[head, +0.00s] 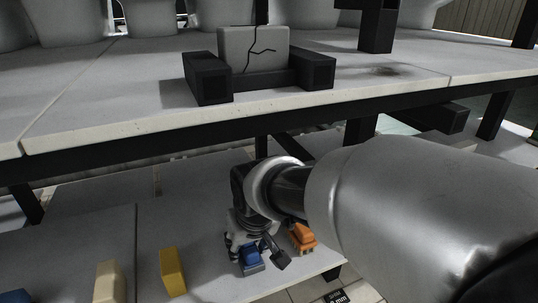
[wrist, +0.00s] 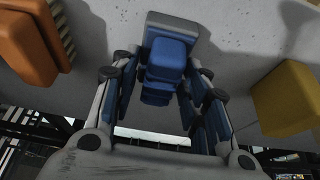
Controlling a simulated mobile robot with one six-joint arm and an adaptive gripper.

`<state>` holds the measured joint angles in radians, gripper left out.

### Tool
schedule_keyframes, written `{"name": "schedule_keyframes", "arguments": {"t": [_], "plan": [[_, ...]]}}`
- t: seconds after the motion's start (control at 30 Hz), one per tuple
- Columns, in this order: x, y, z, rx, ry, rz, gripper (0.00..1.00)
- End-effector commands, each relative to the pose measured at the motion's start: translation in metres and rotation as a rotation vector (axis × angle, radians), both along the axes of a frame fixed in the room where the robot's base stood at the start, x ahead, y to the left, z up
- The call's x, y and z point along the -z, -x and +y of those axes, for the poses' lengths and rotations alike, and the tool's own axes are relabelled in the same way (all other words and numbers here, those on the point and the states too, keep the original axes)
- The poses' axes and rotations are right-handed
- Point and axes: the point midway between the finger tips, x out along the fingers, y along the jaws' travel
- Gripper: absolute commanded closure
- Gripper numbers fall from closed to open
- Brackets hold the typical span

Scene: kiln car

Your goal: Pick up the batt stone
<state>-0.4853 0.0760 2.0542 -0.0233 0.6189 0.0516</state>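A block with a blue grip on a grey-blue base, which looks like the batt stone (head: 251,264), lies on the lower shelf near its front edge. In the wrist view the batt stone (wrist: 170,50) is straight ahead, between the fingers. My gripper (head: 256,254) is low over it in the head view and partly hides it. In the wrist view my gripper (wrist: 163,92) is open, with one finger on each side of the blue grip. Gaps show beside the grip, and I see no clear contact.
An orange brush (head: 302,238) lies close to the right of my gripper. A yellow block (head: 172,271) and a cream block (head: 109,282) stand to the left. The upper shelf (head: 110,90) overhangs behind, carrying a cracked grey slab (head: 252,48) in a black holder (head: 208,79).

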Motion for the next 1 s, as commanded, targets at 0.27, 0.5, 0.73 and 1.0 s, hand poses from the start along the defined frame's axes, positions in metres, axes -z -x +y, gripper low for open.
{"name": "schedule_keyframes", "arguments": {"t": [0.27,0.5,0.73,1.0], "plan": [[0.000,0.000,0.000,0.000,0.000,0.000,0.80],[0.000,0.000,0.000,0.000,0.000,-0.001,0.90],[-0.003,0.000,0.000,0.000,0.000,-0.001,0.90],[-0.008,0.022,-0.011,0.000,0.000,-0.001,0.90]]}}
